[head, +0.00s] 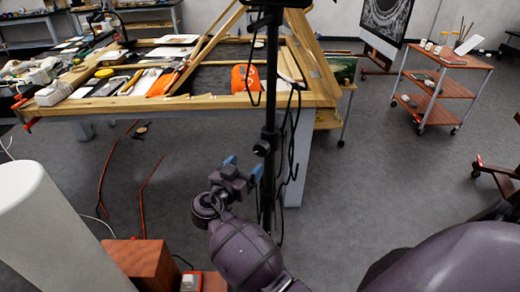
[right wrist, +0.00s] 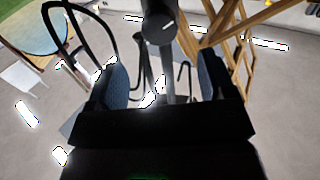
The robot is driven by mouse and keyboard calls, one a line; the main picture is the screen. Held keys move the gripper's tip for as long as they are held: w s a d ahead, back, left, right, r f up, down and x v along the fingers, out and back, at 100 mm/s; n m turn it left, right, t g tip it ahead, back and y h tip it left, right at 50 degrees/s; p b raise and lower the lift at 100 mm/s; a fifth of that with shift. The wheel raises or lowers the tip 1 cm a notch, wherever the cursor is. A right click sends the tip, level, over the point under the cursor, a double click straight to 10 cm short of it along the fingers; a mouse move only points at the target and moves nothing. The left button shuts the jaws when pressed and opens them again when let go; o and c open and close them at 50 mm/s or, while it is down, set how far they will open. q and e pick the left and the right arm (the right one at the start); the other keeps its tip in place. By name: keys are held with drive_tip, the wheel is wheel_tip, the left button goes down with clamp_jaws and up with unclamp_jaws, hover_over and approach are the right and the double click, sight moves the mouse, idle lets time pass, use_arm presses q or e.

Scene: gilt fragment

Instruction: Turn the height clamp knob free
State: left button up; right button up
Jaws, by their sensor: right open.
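The height clamp knob (head: 262,148) is a small dark knob on the black upright pole (head: 270,100) of a stand, below the edge of the wooden table. My right gripper (head: 244,165) has blue finger pads and is open just below the knob, close to the pole. In the right wrist view the round knob (right wrist: 160,28) shows beyond and between the spread fingers of the right gripper (right wrist: 160,68), with nothing held between them. My left gripper is not in view.
Black cables (head: 291,125) hang beside the pole. A wooden worktable (head: 200,101) with tools and orange items stands behind it. A wooden trolley (head: 436,80) stands at the right rear. A reddish wooden block (head: 145,262) is at the lower left. The floor between pole and trolley is clear.

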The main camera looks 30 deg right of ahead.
sight(259, 151)
drive_tip(key=p+x, duration=0.1)
drive_tip(key=x, duration=0.8)
drive_tip(key=shift+r, duration=0.1)
drive_tip(key=shift+w+d, duration=0.3)
drive_tip(key=shift+d, duration=0.3)
drive_tip(key=c, duration=0.9)
